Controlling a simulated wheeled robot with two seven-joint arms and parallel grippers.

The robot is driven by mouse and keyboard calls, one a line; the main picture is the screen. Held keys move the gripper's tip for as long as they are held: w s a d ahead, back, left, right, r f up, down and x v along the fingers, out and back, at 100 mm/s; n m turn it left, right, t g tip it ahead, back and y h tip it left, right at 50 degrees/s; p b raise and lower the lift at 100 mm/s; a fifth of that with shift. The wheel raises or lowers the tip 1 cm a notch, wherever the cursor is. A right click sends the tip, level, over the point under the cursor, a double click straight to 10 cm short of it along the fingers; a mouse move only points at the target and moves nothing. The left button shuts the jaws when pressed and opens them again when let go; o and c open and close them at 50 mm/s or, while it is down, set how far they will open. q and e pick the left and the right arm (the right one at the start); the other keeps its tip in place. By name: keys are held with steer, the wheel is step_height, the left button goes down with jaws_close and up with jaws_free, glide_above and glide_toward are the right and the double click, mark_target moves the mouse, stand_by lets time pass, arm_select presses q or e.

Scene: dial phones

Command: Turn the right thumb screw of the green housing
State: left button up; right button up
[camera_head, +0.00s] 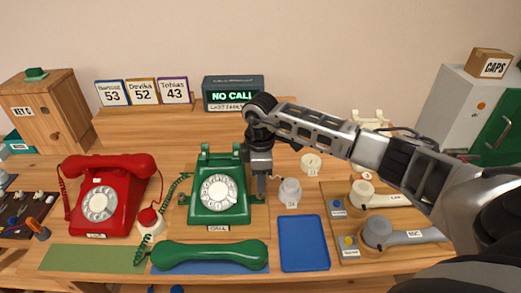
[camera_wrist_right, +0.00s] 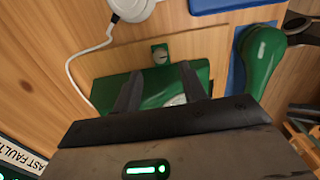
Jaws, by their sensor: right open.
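The green housing (camera_head: 219,206) is a dial phone body on the table, with a white dial facing up. Its right thumb screw shows in the wrist view as a small silver disc (camera_wrist_right: 160,55) on a green tab at the housing's side. In the head view the screw is not clear beside my gripper. My right gripper (camera_head: 260,188) points down at the housing's right side. In the wrist view its two dark fingers (camera_wrist_right: 160,85) are apart with nothing between them, and the screw shows just beyond the gap. Contact cannot be told. My left gripper is out of view.
The green handset (camera_head: 210,256) lies in front on a blue mat. A blue tray (camera_head: 303,245) and a white round piece (camera_head: 290,191) stand right of the housing. A red phone (camera_head: 107,195) is at left. A lit sign (camera_head: 233,94) stands behind.

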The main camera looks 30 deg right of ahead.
step_height(320, 180, up, 10)
steer(key=b, duration=0.1)
steer(key=shift+r, duration=0.25)
stand_by(0.4)
